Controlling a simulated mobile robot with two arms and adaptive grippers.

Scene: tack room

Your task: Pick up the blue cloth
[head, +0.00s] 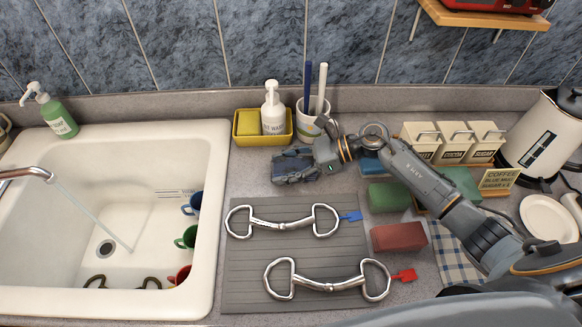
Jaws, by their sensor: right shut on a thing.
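My right gripper (292,166) is over the counter, behind the grey ribbed mat and in front of the yellow tray. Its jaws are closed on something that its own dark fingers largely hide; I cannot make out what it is. A blue folded piece (371,167), perhaps the blue cloth, shows on the counter partly under my right arm. It is apart from the fingertips, to their right. My left gripper is not in view.
A green block-like piece (388,197) and a red one (398,236) lie right of the grey mat (250,262), which holds two metal bits. The yellow tray (250,139) holds a pump bottle (272,112); a cup (310,122) stands beside it. The sink (60,225) is left.

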